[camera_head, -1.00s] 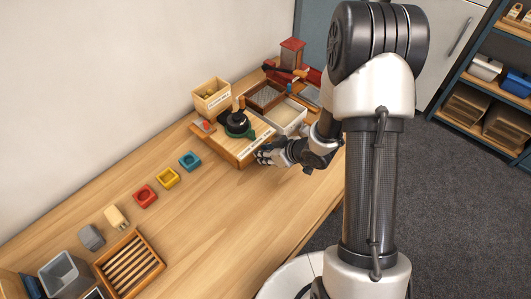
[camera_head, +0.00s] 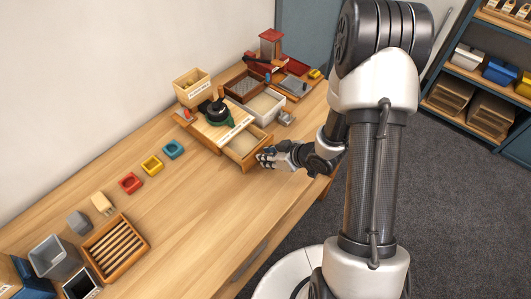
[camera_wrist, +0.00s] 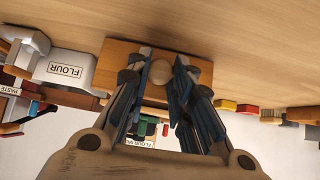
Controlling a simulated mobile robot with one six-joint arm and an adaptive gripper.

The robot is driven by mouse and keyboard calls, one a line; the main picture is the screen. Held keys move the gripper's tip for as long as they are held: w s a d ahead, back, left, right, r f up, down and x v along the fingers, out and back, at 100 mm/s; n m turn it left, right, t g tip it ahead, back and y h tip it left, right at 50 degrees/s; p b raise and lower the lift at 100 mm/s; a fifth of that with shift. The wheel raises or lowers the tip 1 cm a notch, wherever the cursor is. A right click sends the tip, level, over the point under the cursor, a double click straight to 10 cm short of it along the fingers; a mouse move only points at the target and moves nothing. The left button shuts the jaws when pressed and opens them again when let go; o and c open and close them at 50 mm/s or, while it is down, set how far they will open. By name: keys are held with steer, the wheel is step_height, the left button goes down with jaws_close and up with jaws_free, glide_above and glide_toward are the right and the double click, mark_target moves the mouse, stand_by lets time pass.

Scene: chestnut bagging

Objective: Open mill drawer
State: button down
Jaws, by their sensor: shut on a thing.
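The mill (camera_head: 222,124) is a wooden box with a dark and green grinder on top, at the back of the table. Its drawer (camera_head: 243,144) is pulled out toward my gripper, and its pale inside shows in the head view. In the wrist view, the drawer's wooden front (camera_wrist: 200,73) carries a round knob (camera_wrist: 160,72). My gripper (camera_head: 266,158) is at the drawer front. In the wrist view, my gripper's fingers (camera_wrist: 159,85) stand on both sides of the knob and are shut on it.
A white flour bin (camera_head: 266,106) stands right of the mill, with a wooden tray (camera_head: 243,86) behind it. A labelled wooden box (camera_head: 191,87) stands behind the mill. Colored blocks (camera_head: 152,165) lie to the left. The front middle of the table is clear.

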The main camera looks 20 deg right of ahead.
steer(key=shift+s+d+f, duration=0.1)
steer(key=shift+s+f, duration=0.1)
steer(key=shift+s, duration=0.05)
steer(key=c, duration=1.7)
jaws_free()
steer(key=o, duration=0.3)
steer(key=shift+r, duration=0.1)
steer(key=shift+o, duration=0.2)
steer(key=v, duration=1.2)
